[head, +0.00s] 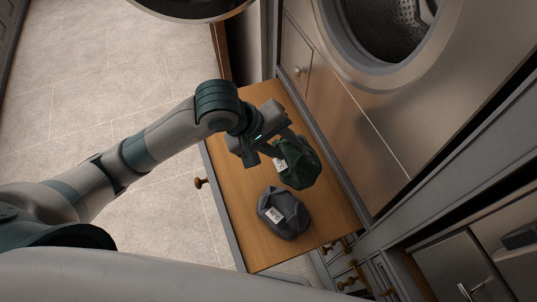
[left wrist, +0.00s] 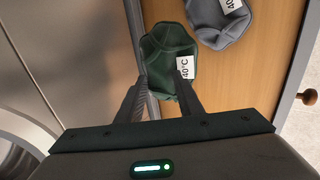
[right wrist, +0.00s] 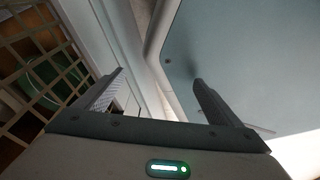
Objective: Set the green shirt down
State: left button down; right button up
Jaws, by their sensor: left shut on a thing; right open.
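The green shirt (head: 302,168) is a folded dark green bundle with a white tag, over the wooden board near its back edge in the head view. My left gripper (head: 282,148) is shut on it, and the left wrist view shows the shirt (left wrist: 165,50) at the fingertips (left wrist: 160,85). I cannot tell whether the shirt touches the wood. My right gripper (right wrist: 158,78) is open with nothing between its fingers; the head view does not show it.
A grey folded garment (head: 285,212) with a white tag lies on the wooden board (head: 250,245), close to the green shirt. A front-loading machine (head: 385,70) stands behind. The board's left part is bare. A lattice (right wrist: 40,50) shows in the right wrist view.

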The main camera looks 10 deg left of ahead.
pick_arm(q)
jog(key=a+r+m+g+h+p, duration=0.1)
jog(key=a+r+m+g+p, duration=0.2)
jog(key=a+r, duration=1.2)
jog(key=m+p, duration=0.3)
jog(key=p, duration=0.2)
jog(key=shift+s+m+g, duration=0.15)
jog(key=shift+m+g, duration=0.15)
jog(key=shift+m, duration=0.1)
pick_arm(e)
jog(key=s+d+r+g, duration=0.1)
jog(key=s+d+r, duration=0.1)
jog(key=s+r, duration=0.3)
notch_tip(320, 180, up, 2)
jog(key=shift+s+d+g, duration=0.15)
jog(key=shift+s+g, duration=0.15)
jog(key=shift+c, duration=0.3)
